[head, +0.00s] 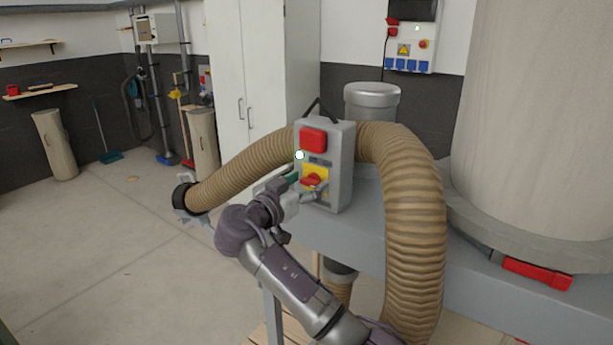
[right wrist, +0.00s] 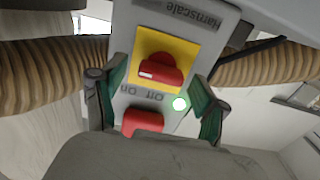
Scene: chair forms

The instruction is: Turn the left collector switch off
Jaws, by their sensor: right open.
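The grey switch box (head: 338,150) stands beside the ribbed hose in the head view. It has a red button (head: 313,139), a bright lamp (head: 299,155) and a red rotary knob (head: 312,180) on a yellow plate. The right wrist view shows the box upside down, with the knob (right wrist: 158,72), On/Off lettering, the lamp (right wrist: 180,103) glowing whitish green and the red button (right wrist: 142,122). My right gripper (head: 304,189) is open in front of the knob. Its green-padded fingers stand apart on either side in the wrist view; contact is unclear. My left gripper is out of view.
A thick tan hose (head: 412,210) arches around the box, with another run to its left. A grey metal frame (head: 468,275) and a large pale cylinder (head: 530,110) stand to the right. A white cabinet (head: 262,75) is behind. The floor at left is mostly clear.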

